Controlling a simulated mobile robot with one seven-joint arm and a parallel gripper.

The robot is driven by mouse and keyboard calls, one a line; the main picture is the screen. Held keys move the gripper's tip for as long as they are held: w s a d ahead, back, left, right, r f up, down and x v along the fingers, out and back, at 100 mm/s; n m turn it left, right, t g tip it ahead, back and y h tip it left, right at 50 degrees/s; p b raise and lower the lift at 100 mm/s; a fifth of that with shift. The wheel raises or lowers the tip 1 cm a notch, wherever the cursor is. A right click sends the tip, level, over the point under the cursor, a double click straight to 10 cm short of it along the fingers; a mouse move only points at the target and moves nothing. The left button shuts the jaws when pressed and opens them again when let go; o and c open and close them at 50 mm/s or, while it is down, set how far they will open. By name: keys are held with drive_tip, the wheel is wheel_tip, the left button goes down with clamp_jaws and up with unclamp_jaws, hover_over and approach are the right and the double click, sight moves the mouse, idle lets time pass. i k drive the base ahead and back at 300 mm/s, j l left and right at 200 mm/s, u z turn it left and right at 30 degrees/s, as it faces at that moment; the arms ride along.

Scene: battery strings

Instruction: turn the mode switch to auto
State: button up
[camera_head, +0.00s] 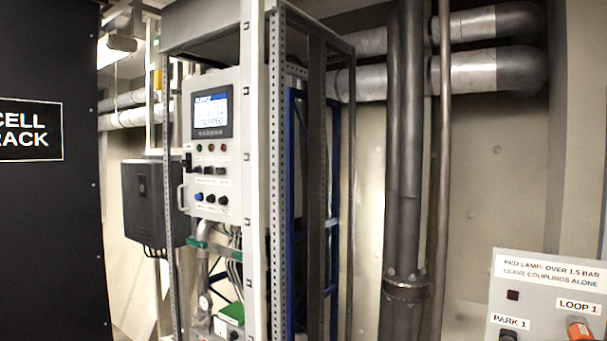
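A light grey control panel (212,145) stands in a metal frame left of the middle. It has a lit screen (211,112) at the top. A handle (182,197) is on the panel's left edge. My gripper is not in view.
A perforated upright (277,190) stands just right of the panel. A black cell rack (45,230) fills the left edge. Large pipes (405,170) run behind at right. A grey box (545,290) with red-lamp warning, PARK 1 and LOOP 1 labels is at lower right.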

sight(221, 171)
drive_tip(key=i+j+z, duration=0.15)
drive_tip(key=j, duration=0.2)
drive_tip(key=i+j+z, duration=0.15)
drive_tip(key=j, duration=0.2)
drive_tip(key=j+z, duration=0.15)
drive_tip(key=j, duration=0.2)
drive_tip(key=i+j, duration=0.15)
drive_tip(key=j, duration=0.4)
drive_tip(key=i+j+z, duration=0.1)
drive_tip(key=j, duration=0.45)
drive_tip(key=i+j, duration=0.1)
drive_tip(key=j, duration=0.45)
drive_tip(key=i+j+z, duration=0.1)
drive_tip(key=j, duration=0.5)
